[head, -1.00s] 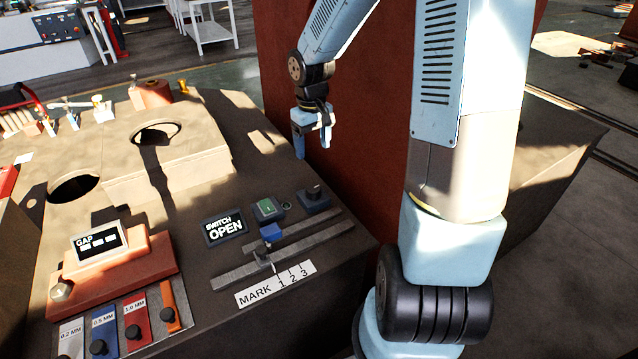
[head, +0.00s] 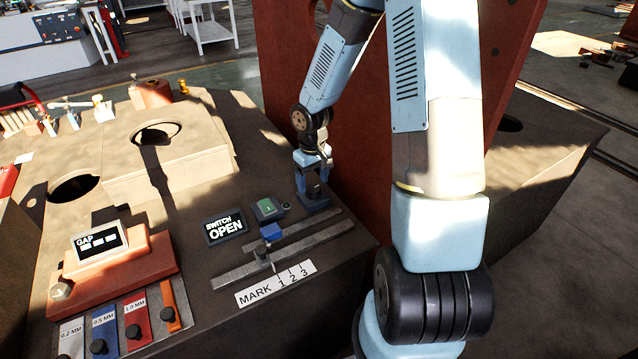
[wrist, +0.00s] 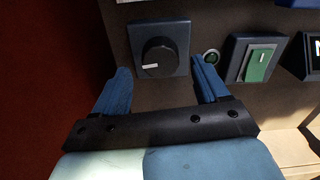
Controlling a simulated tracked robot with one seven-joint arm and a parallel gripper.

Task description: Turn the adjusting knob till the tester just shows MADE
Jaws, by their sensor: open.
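The adjusting knob (wrist: 158,57) is black and round with a white pointer line, on a square blue base that also shows in the head view (head: 314,204). My gripper (wrist: 162,72) is open and empty above it. In the wrist view one fingertip lies left and one right of the knob's lower side; I cannot tell whether they touch it. In the head view my gripper (head: 312,180) comes down over the knob and hides much of it. The tester display (head: 225,228) reads SWITCH OPEN. A blue block (head: 271,232) sits by the rail near the MARK 1 2 3 scale (head: 277,284).
A green rocker switch (wrist: 258,65) and a small round green light (wrist: 211,57) sit close right of the knob. A red wall (wrist: 40,90) rises close on the left. The GAP display (head: 99,243) and several coloured gauge tabs stand at the front left.

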